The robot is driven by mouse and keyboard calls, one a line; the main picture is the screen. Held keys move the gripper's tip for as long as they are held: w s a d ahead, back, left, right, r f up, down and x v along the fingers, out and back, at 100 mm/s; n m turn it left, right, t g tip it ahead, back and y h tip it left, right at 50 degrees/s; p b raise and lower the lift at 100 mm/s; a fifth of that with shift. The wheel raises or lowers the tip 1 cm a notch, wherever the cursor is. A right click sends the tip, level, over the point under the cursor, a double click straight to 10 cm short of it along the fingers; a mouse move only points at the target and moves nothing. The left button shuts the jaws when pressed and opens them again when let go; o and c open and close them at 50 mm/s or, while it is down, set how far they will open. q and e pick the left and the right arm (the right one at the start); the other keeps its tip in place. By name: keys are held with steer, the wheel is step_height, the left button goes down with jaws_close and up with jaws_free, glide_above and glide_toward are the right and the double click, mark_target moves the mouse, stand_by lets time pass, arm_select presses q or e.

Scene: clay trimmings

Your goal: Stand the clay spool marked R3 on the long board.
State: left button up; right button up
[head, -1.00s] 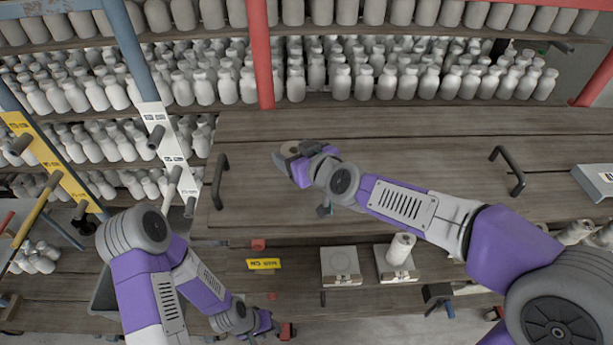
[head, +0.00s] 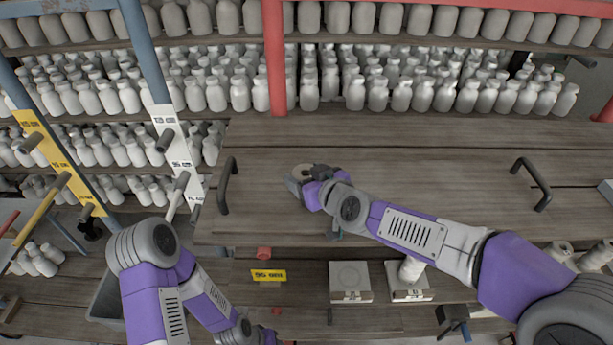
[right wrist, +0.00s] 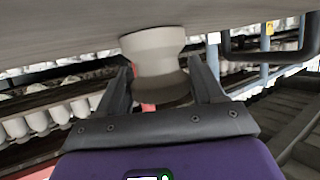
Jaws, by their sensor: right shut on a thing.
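The long board (head: 440,160) is the wide wooden surface across the middle of the head view. My right gripper (head: 298,182) is over its left part, shut on a pale clay spool (head: 303,169) that the hand mostly hides there. In the right wrist view the spool (right wrist: 155,50) sits between the two fingers (right wrist: 162,88), its flared end toward the board (right wrist: 70,28). That end appears at or very near the wood; contact is not certain. No R3 mark is legible. My left gripper (head: 268,338) is at the bottom edge, partly cut off.
Dark handles stand at the board's left (head: 228,186) and right (head: 530,184). Below it are two pale square plates (head: 350,294) (head: 408,294), the right one with a white spool (head: 411,269), and a yellow label (head: 268,275). Shelves of pale bottles fill the back.

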steer(key=o, duration=1.2)
steer(key=shift+f, duration=0.15)
steer(key=shift+r, duration=0.25)
steer(key=p+v, duration=0.3)
steer(key=v, duration=0.8)
steer(key=shift+r, duration=0.1)
steer(key=shift+s+d+r, duration=0.1)
steer(key=shift+s+d, duration=0.15)
steer(key=shift+s, duration=0.2)
